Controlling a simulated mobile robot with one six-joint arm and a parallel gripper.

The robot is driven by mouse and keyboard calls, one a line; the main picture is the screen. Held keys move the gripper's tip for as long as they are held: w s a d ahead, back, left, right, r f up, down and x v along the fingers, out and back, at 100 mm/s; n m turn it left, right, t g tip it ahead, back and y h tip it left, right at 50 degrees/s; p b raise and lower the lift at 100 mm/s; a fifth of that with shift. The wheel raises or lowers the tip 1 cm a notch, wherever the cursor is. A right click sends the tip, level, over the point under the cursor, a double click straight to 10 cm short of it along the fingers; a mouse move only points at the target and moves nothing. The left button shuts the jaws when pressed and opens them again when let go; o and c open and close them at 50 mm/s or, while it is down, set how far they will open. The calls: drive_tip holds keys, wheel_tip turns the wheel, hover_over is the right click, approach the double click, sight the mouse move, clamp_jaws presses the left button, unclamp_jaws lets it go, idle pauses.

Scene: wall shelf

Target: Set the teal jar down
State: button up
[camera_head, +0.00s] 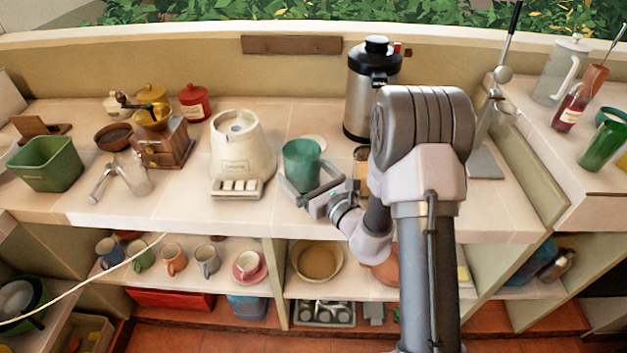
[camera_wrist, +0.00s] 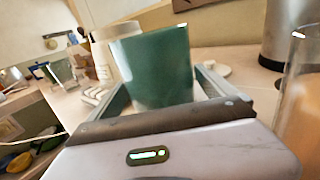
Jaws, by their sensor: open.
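The teal jar (camera_head: 301,163) stands upright on the tiled counter (camera_head: 215,208), between the cream blender base and the large steel urn. My gripper (camera_head: 308,190) is at the jar's near side, low down, with its fingers apart on either side of the jar. In the wrist view the jar (camera_wrist: 155,68) fills the middle, between the two open fingers (camera_wrist: 162,88). The jar's foot is hidden behind the gripper body in that view, so its contact with the counter is not clear there.
The cream appliance (camera_head: 238,150) stands left of the jar. A steel urn (camera_head: 366,95) stands behind right. A small tan-sided container (camera_head: 362,160) is just right of the jar, partly behind my arm. A flat white disc (camera_head: 312,141) lies behind. Free counter lies in front left.

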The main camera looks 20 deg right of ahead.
drive_tip(key=v, duration=1)
drive_tip(key=shift+s+d, duration=0.15)
drive_tip(key=shift+s, duration=0.25)
drive_tip(key=s+a+r+n+g+y, duration=0.4)
drive_tip(key=s+a+r+n+g, duration=0.3)
drive_tip(key=a, duration=0.3)
drive_tip(key=s+a+r+n+g+y, duration=0.4)
drive_tip(key=s+a+n+g, duration=0.25)
drive_tip(key=a+n, duration=0.25)
drive_tip(key=s+d+f+n+g+h, duration=0.2)
drive_tip(key=s+d+n+h, duration=0.1)
drive_tip(key=s+n+h, duration=0.65)
drive_tip(key=d+r+n+t+h, duration=0.2)
drive_tip(key=d+r+t, duration=0.2)
drive_tip(key=d, duration=0.4)
drive_tip(key=shift+w+r+h, duration=0.25)
drive_tip(key=shift+w+h, duration=0.1)
